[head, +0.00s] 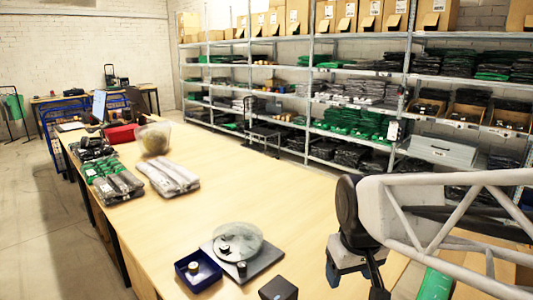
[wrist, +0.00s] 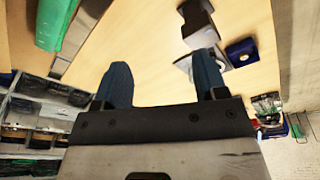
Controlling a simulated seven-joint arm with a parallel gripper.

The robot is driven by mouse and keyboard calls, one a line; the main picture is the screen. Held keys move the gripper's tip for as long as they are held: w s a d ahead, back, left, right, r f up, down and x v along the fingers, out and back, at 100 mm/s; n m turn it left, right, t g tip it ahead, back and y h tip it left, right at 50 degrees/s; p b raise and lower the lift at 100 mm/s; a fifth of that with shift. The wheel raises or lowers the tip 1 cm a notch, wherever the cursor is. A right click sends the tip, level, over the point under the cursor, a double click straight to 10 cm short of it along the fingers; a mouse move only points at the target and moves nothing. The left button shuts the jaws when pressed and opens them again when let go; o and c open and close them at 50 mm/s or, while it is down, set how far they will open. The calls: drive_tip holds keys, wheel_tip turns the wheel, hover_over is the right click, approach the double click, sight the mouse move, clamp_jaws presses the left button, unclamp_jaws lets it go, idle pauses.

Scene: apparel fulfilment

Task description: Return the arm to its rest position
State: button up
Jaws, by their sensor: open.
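My gripper (wrist: 163,80) shows in the wrist view with its two blue fingers spread wide apart and nothing between them. Bare wooden table (wrist: 150,45) shows behind the gap. In the head view my arm reaches in from the right, and part of the gripper hangs beyond the table's right edge, low in the picture. One blue finger shows there; the rest is hidden by my arm or cut off.
On the table (head: 200,215) are a blue tray (head: 184,270), a grey plate with a clear disc (head: 238,240), a black box (head: 278,288) and bagged garments (head: 168,175). A green item (wrist: 55,22) lies near my gripper. Stocked shelves (head: 320,95) stand behind.

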drive_tip(key=s+d+m, duration=0.2)
drive_tip(key=s, duration=0.7)
drive_tip(key=shift+d+f+m, duration=0.25)
drive_tip(key=shift+f+m, duration=0.05)
